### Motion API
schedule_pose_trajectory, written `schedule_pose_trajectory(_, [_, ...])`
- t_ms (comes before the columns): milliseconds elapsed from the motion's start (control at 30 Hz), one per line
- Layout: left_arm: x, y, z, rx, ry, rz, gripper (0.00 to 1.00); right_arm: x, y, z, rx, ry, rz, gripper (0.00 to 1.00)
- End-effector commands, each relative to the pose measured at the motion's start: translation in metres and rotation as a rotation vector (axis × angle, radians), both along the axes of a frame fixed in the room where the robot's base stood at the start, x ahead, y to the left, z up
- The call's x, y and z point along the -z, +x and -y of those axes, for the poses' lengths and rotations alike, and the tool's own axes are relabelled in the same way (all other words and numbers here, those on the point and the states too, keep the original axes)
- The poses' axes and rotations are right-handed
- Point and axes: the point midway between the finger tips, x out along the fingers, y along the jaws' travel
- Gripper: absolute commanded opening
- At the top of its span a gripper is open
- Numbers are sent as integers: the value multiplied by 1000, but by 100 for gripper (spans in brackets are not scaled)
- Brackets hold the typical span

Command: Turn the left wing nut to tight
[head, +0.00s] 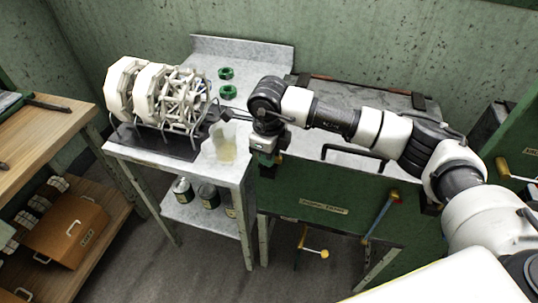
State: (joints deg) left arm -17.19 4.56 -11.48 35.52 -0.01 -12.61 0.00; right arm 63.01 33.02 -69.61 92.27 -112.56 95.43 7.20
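My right arm reaches in from the right edge across the green bench (320,190). Its dark wrist is over the bench's left end, close to the grey metal table. My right gripper (265,157) appears to be below this wrist, at the bench's front left corner. Its fingers are too small and covered to tell if they are open or shut, or if they touch anything. I cannot make out the left wing nut; the wrist covers that corner. My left gripper is not in view.
A white ringed machine (150,95) stands on the grey metal table (238,50), with two green rings (227,91) behind. Cans (207,193) stand on its lower shelf. A wooden bench (40,130) is at left. A blue-and-yellow handle (380,217) sticks out at the bench front.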

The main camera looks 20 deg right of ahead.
Motion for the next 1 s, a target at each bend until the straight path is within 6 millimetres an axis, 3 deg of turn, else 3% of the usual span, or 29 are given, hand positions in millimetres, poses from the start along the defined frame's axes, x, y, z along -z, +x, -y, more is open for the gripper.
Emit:
schedule_pose_trajectory(467, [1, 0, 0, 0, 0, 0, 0, -2, 1, 1, 16, -1, 4, 0])
schedule_pose_trajectory(500, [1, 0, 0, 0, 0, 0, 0, -2, 1, 1, 16, -1, 4, 22])
schedule_pose_trajectory(633, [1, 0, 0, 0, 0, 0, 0, -1, 1, 0, 15, 0, 3, 42])
schedule_pose_trajectory(1000, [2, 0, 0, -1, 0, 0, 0, -6, 1, 0, 14, 0, 3, 44])
